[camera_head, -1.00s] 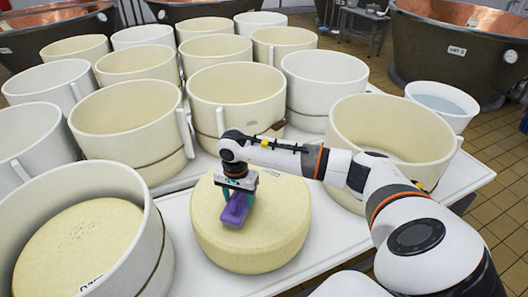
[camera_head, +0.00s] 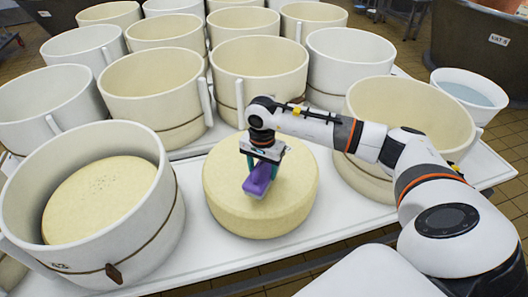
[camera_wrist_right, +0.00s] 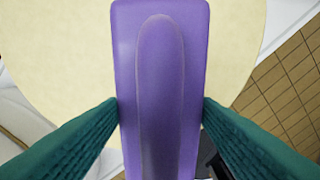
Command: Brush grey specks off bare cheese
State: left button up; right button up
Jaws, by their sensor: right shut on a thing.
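The bare cheese (camera_head: 230,213) is a pale yellow wheel lying on the white table in the middle of the head view. My right gripper (camera_head: 265,166) is above its top, shut on a purple brush (camera_head: 258,183). The brush is at or just over the cheese's top; I cannot tell whether it touches. In the right wrist view the teal fingers (camera_wrist_right: 160,108) grip the brush (camera_wrist_right: 160,50) from both sides, with the cheese (camera_wrist_right: 60,55) behind it. The brush's underside is hidden, and I make out no grey specks on this cheese. My left gripper is not in view.
A white mould (camera_head: 165,215) at left holds a cheese (camera_head: 95,200) with small dark specks. Several empty moulds (camera_head: 150,85) crowd behind the bare cheese. Another mould (camera_head: 360,178) stands close on the right, with a white bucket (camera_head: 465,108) beyond. The table front (camera_head: 215,265) is clear.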

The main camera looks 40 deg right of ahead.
notch_tip(320, 180, up, 3)
jog(key=shift+s+d+p, duration=0.1)
jog(key=shift+p, duration=0.55)
jog(key=shift+r+p, duration=0.45)
jog(key=shift+r, duration=0.4)
